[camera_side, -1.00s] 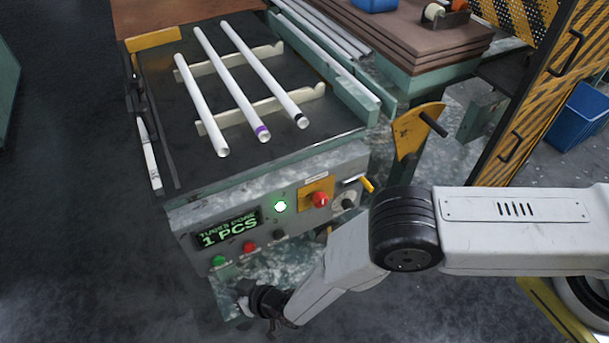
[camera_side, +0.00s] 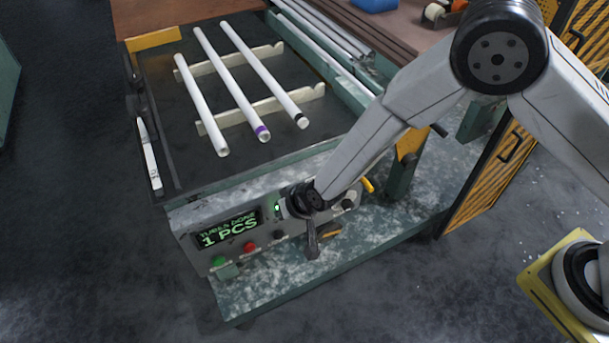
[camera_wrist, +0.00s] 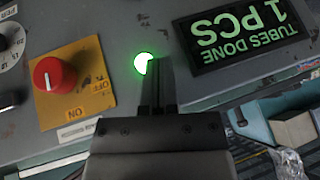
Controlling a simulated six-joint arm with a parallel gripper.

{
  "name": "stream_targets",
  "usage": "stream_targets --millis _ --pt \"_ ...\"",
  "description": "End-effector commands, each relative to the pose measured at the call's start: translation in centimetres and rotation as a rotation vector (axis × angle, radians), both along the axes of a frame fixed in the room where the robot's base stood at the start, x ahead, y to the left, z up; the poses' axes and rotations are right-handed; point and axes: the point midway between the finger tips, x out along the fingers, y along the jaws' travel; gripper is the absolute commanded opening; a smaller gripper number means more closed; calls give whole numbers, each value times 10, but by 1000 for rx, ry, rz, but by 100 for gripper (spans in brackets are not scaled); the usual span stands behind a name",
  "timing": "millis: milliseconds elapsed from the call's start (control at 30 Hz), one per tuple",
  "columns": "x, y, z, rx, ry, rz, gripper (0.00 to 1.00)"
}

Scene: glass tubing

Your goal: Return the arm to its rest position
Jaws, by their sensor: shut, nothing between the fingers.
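My gripper (camera_side: 312,246) hangs in front of the machine's control panel in the side view, pointing down, with nothing held. In the wrist view my gripper (camera_wrist: 158,62) shows as a narrow dark pair of fingers, shut together. Its tips overlap part of the lit green lamp (camera_wrist: 141,63) in that picture; I cannot tell the distance to the panel. The display (camera_side: 228,228) reads "TUBES DONE 1 PCS", and it also shows upside down in the wrist view (camera_wrist: 243,35).
Three white tubes (camera_side: 222,91) lie on cream supports on the machine bed. The panel has a red knob (camera_wrist: 47,74) on a yellow plate and a green button (camera_side: 218,262). A teal ledge (camera_side: 255,297) runs below. Open floor lies at left.

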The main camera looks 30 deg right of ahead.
Motion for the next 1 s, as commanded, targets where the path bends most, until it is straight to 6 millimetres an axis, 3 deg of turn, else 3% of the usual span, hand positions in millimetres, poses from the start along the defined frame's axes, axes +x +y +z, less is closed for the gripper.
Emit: stream_targets --millis 467,767,1000 --pt "-24 -118 80 -49 188 -111 0" --pt "-57 -194 125 -118 233 -97 0" --pt "-96 -249 152 -187 257 -68 0"
